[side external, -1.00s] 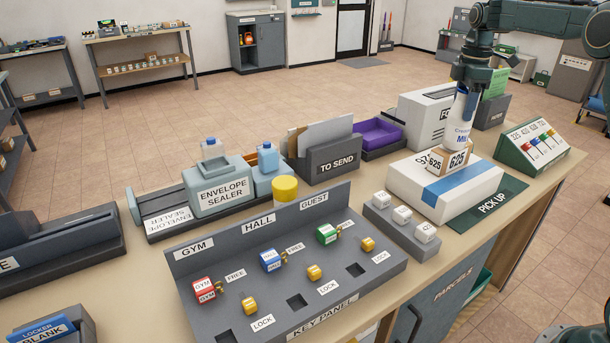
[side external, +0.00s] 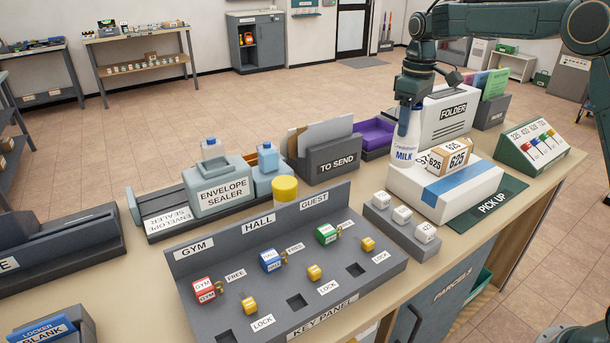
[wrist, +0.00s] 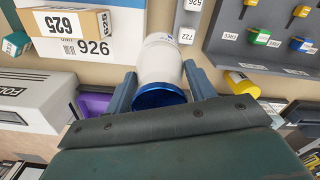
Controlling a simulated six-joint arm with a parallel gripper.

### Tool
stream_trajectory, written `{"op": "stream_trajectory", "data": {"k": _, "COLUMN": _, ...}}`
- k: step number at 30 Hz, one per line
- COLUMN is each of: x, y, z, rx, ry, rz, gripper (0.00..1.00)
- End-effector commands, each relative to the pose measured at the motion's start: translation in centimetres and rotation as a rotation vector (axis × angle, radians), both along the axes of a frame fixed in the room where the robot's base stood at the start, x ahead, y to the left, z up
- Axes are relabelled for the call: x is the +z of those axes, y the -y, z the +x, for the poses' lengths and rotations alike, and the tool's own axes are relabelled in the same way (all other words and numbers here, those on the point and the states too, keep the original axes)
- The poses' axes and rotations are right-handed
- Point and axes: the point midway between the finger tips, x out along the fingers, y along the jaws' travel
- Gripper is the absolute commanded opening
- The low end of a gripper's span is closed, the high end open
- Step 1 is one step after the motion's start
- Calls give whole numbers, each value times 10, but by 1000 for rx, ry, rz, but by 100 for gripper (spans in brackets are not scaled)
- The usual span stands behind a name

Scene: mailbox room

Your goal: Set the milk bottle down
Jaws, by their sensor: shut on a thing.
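The milk bottle (side external: 404,150) is white with a blue MILK label and is upright in the side external view. My gripper (side external: 406,122) is shut on its upper part from above. In the wrist view the bottle (wrist: 160,62) shows its blue cap between my two fingers (wrist: 162,90). The bottle is at the back left of the white parcel (side external: 430,187), left of the small 625 carton (side external: 458,156) on that parcel. I cannot tell whether its base touches anything.
The folder machine (side external: 445,112) stands behind the bottle and the TO SEND holder (side external: 335,157) to its left. The row of white numbered cubes (side external: 402,214) and the key panel (side external: 290,265) are in front. A purple tray (side external: 375,134) is at the back.

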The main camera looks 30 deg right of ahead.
Motion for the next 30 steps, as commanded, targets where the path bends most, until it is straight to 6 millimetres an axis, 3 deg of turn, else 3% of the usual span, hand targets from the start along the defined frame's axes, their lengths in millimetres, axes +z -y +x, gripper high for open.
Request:
{"op": "stream_trajectory", "data": {"k": 12, "x": -40, "y": -24, "z": 35, "rx": -290, "ry": 2, "rz": 0, "gripper": 14}}
{"op": "stream_trajectory", "data": {"k": 30, "x": -45, "y": -28, "z": 39, "rx": -333, "ry": 3, "rz": 0, "gripper": 14}}
